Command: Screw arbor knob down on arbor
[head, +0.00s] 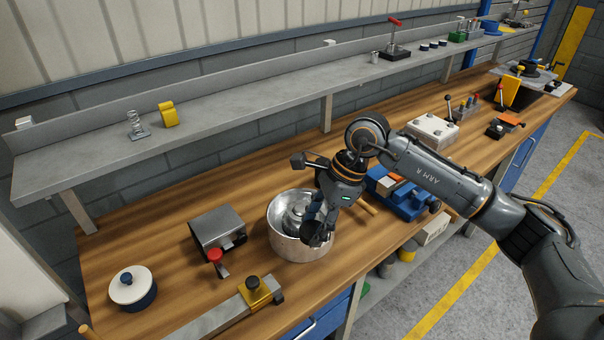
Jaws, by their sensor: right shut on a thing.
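A round metal drum (294,249) stands on the wooden bench, with stepped round metal parts (294,212) in its open top. My right gripper (317,232) reaches down over the drum's right front side. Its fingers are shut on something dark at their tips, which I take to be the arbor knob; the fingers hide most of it. The arbor cannot be made out, so I cannot tell whether the knob touches it. My left gripper is out of view.
A metal box (217,228) and a red-knobbed lever (216,257) stand left of the drum. A grey bar with a yellow block (254,291) lies in front. A blue fixture (404,201) is right. A lidded pot (132,290) stands far left.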

